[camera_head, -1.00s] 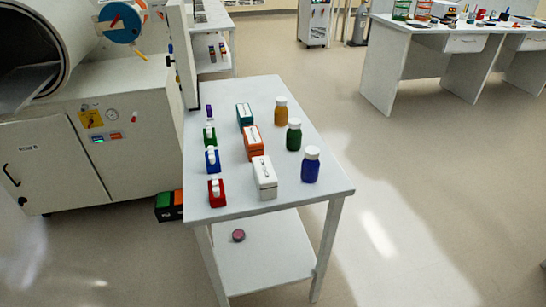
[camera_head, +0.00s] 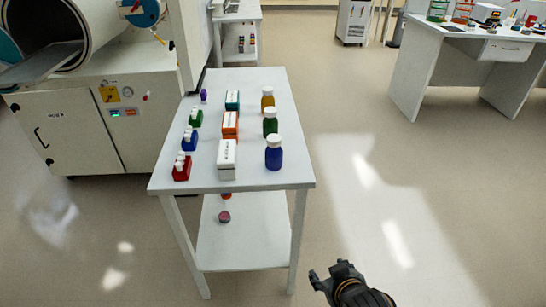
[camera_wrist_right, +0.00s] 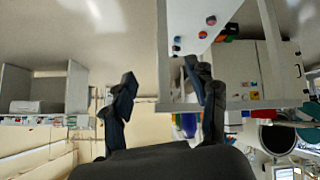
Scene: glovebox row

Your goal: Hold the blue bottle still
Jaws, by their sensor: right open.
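The blue bottle (camera_head: 274,158), with a white cap, stands upright at the near right corner of the white table in the head view. My right gripper (camera_head: 330,274) is low in front of the table, to the right, well apart from the bottle. In the right wrist view its two dark fingers (camera_wrist_right: 160,88) are spread with nothing between them. That view looks upside down; a blue shape (camera_wrist_right: 188,124) beside one finger there looks like the blue bottle, partly hidden. My left gripper is not in view.
A green bottle (camera_head: 270,122) and an amber bottle (camera_head: 268,98) stand behind the blue one. A white box (camera_head: 227,160) stands to its left, with orange and teal boxes behind. The floor right of the table is clear.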

